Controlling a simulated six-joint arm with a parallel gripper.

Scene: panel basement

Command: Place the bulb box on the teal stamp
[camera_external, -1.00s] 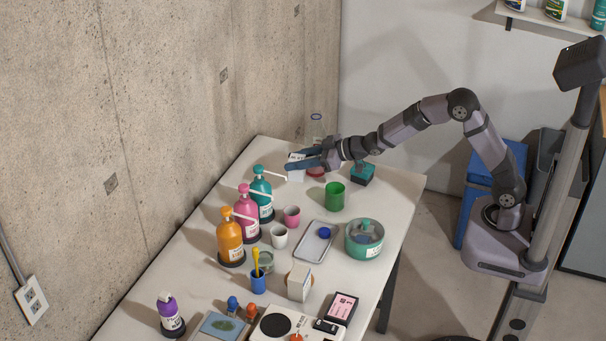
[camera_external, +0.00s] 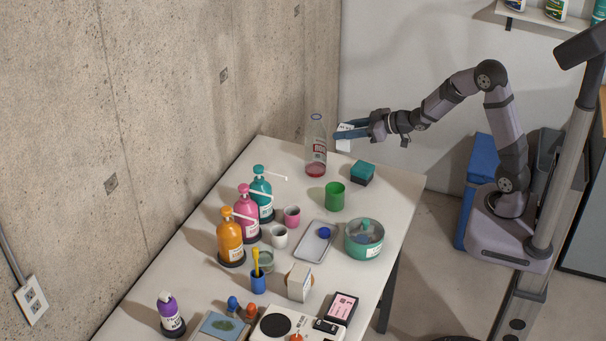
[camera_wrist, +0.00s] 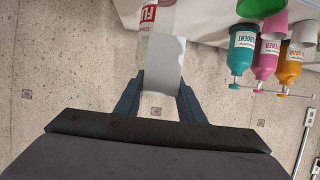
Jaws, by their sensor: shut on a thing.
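The bulb box (camera_external: 344,145), small and white with dark print, is held in the air above the table's far end. My gripper (camera_external: 347,133) is shut on it with blue fingers on either side. In the wrist view the box (camera_wrist: 164,72) shows as a plain pale face between the fingers of my gripper (camera_wrist: 161,82). The teal stamp (camera_external: 362,175), a teal block with a dark base, sits on the table near its far right corner. It is below and slightly right of the box in the external view, apart from it. I cannot make out the stamp in the wrist view.
A clear bottle with red liquid (camera_external: 316,150) stands left of the box. A green cup (camera_external: 335,197) stands in front of the stamp. Pump bottles (camera_external: 262,195), a metal tray (camera_external: 313,246) and a teal pot (camera_external: 363,243) crowd the nearer table.

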